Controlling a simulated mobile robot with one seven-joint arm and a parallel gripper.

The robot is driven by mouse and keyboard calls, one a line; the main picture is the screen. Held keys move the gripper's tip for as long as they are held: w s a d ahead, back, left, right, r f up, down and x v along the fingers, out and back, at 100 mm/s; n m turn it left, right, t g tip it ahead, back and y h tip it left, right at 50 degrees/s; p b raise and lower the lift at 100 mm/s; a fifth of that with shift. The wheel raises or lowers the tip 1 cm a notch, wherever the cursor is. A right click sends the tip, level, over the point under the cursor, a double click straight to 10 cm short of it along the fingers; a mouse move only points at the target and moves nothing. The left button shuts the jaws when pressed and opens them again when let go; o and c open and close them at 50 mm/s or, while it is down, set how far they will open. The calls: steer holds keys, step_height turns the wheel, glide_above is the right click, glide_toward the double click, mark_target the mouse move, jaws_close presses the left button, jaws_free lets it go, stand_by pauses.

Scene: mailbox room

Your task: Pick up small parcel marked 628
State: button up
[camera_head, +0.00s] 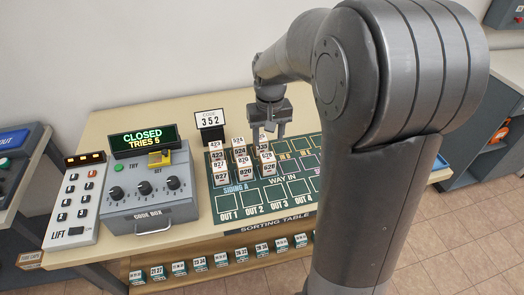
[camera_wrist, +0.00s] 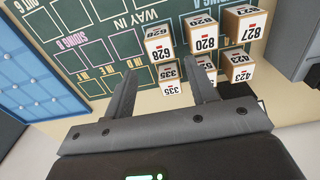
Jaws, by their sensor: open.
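The small parcel marked 628 (camera_head: 268,167) is a white-topped box with a brown side, standing at the right end of the front row of parcels on the green sorting table. It also shows in the wrist view (camera_wrist: 159,48), upside down, beyond my fingertips. My gripper (camera_head: 269,134) is above the back of the parcel group, pointing down. In the wrist view my gripper (camera_wrist: 163,78) is open with its fingers apart. The parcel marked 335 (camera_wrist: 171,86) shows between the fingers, behind 628. I cannot tell whether the fingers touch it.
Parcels 820 (camera_wrist: 205,42) and 827 (camera_wrist: 243,27) stand beside 628, with 423 (camera_wrist: 237,73) and others behind. A code box (camera_head: 150,205) reading CLOSED and a code card 352 (camera_head: 209,117) are nearby. The OUT squares (camera_head: 262,197) in front are empty.

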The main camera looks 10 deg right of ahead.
mark_target(268, 157)
steer(key=shift+w+d+f, duration=0.1)
steer(key=shift+w+f, duration=0.55)
steer(key=shift+f, duration=0.6)
step_height(268, 157, down, 10)
steer(key=shift+w+f, duration=0.1)
steer(key=c, duration=0.8)
